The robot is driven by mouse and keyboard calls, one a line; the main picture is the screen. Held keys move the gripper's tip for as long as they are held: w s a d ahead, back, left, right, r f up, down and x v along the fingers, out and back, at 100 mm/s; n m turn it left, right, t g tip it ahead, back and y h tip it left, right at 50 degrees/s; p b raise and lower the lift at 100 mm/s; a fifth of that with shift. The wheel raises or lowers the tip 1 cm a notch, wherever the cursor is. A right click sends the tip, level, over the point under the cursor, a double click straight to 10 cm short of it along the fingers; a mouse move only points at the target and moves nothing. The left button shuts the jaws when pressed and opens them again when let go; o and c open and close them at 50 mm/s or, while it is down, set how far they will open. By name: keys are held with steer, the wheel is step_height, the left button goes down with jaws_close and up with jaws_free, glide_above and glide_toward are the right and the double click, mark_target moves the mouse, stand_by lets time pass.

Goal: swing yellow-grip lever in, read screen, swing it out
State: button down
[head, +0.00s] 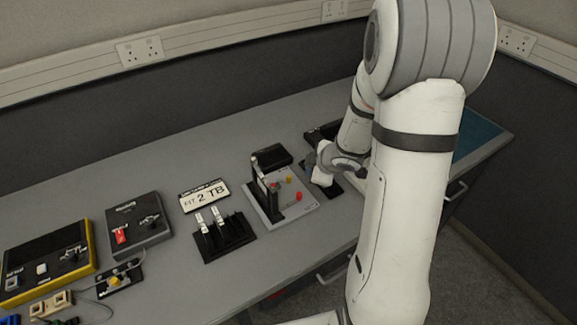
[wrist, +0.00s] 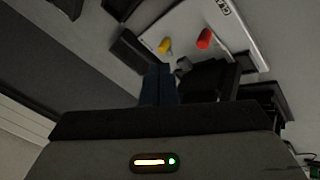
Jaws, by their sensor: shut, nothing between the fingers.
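A lever with a yellow grip (head: 289,180) stands on a light grey plate (head: 268,211) at the middle of the bench. A red grip (head: 298,196) is close beside it on the same plate. In the wrist view the yellow grip (wrist: 165,45) is left of the red grip (wrist: 205,39). A dark box (head: 270,154) is behind the plate; I cannot tell whether it is the screen, and no reading shows. My gripper (head: 311,162) is shut and empty, just right of the plate. In the wrist view its fingers (wrist: 158,78) point towards the yellow grip, apparently apart from it.
A black upright frame (head: 265,183) rises from the plate's left side. Left of it are a black stand with white-topped levers (head: 224,236), a "KIT 2 TB" sign (head: 204,196), a grey box (head: 138,226) and a yellow-edged box (head: 45,262). Bare bench lies behind these.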

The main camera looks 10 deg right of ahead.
steer(key=shift+s+a+f+n+g+y, duration=0.25)
steer(key=shift+a+f+n+g+y, duration=0.05)
steer(key=shift+a+f+n+y, duration=0.35)
steer(key=b+x, duration=0.2)
steer(key=x, duration=0.7)
steer(key=shift+f, duration=0.15)
steer(key=shift+w+a+f+b, duration=0.15)
steer(key=shift+w+f+b, duration=0.15)
steer(key=shift+d+r+p, duration=0.1)
steer(key=shift+d+p, duration=0.2)
steer(key=shift+p, duration=0.2)
steer(key=shift+w+n+y, duration=0.1)
steer(key=shift+n+y, duration=0.15)
